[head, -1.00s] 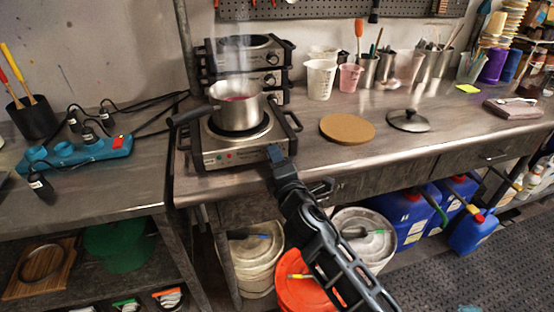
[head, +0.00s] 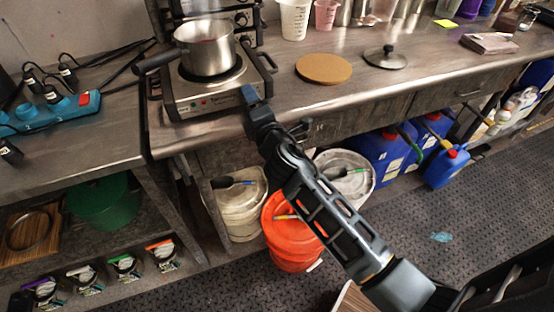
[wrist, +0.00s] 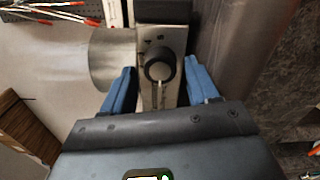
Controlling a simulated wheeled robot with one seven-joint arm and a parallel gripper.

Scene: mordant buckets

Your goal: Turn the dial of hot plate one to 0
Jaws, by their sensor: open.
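The hot plate (head: 182,108) in use is a steel unit at the left end of the bench, with a steel pot (head: 207,52) on top. Which number it bears cannot be read. Its round black dial (wrist: 160,67) with a pale pointer faces me in the wrist view. My gripper (head: 250,96) is at the right of the front panel and hides the dial in the head view. In the wrist view its two blue fingers stand open, one on each side of the dial, with gaps visible.
Stacked hot plates (head: 243,18) stand behind the pot. The pot's handle (head: 157,63) points left. A cork mat (head: 323,69) and a lid (head: 385,57) lie on the bench to the right. Buckets, including an orange one (head: 290,235), stand below my arm.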

